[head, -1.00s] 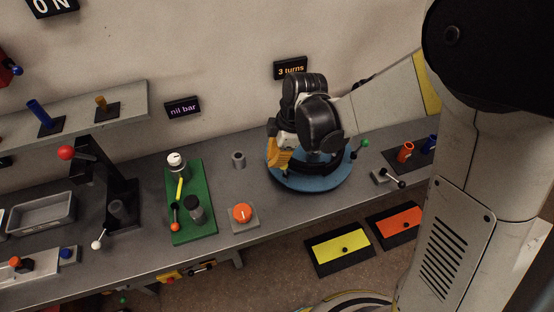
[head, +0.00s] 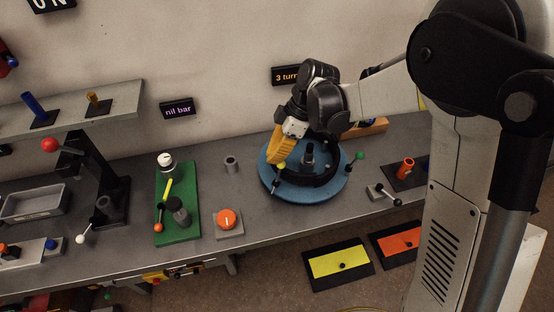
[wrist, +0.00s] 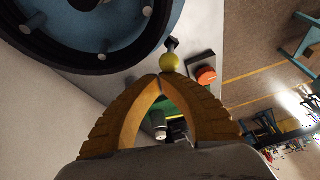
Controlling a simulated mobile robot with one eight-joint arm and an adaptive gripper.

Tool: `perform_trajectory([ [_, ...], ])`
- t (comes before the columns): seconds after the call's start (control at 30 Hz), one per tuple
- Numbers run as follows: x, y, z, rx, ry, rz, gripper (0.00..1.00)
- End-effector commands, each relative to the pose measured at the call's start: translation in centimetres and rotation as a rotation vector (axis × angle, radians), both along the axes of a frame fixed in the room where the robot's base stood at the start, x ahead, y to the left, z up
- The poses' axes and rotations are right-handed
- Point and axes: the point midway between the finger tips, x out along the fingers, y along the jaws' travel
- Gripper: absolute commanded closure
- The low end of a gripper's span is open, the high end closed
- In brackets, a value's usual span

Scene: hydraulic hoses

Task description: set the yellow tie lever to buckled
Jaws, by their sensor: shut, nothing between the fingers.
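The yellow tie lever (head: 281,166) has a yellow ball knob on a short dark stem at the left front rim of the blue round base (head: 310,197). Its knob also shows in the wrist view (wrist: 170,62), just beyond my fingertips. My gripper (head: 275,161) is shut and empty, its orange fingers pointing down right beside the knob. In the wrist view the fingertips (wrist: 160,80) meet close to the knob; I cannot tell whether they touch it. A black hose ring (head: 322,176) lies on the base, partly hidden behind my gripper.
A lever with a green ball (head: 359,155) stands at the base's right side. An orange knob (head: 227,219) and a green board (head: 178,228) with fittings are to the left. A small black-handled lever (head: 387,196) is to the right. The wall is close behind.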

Motion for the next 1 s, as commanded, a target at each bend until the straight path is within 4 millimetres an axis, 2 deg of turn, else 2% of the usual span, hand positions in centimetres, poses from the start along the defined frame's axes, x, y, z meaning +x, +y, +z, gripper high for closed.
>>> perform_trajectory([
  [0.67, 3.5, -2.5, -3.1, -0.002, 0.0, -0.001, 1.0],
  [1.0, 3.2, -2.2, -2.9, -0.001, 0.0, 0.0, 1.0],
])
